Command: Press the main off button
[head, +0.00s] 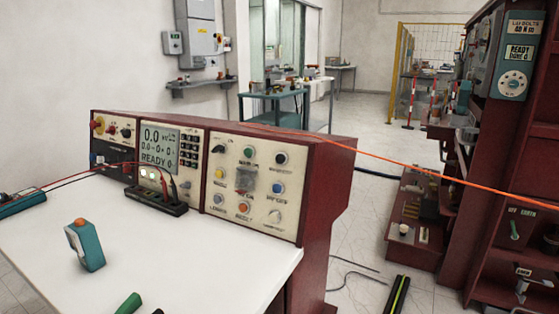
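A dark red control console (325,190) stands at the back of the white bench. Its right cream panel (262,176) carries several buttons and knobs, among them a green button (249,152), a yellow one (220,173), a blue one (277,188) and an orange-red one (243,208). The labels are too small to read surely, so I cannot tell which one is the main off button. A display (158,148) reads 0.0 and READY. My gripper is not in view.
On the white bench (180,255) are a teal handheld device (86,247), a black terminal strip (160,202) with leads, and a green handle (129,304). An orange cable (420,174) crosses toward the red rack (510,150) at right. Floor between is partly clear, with cables.

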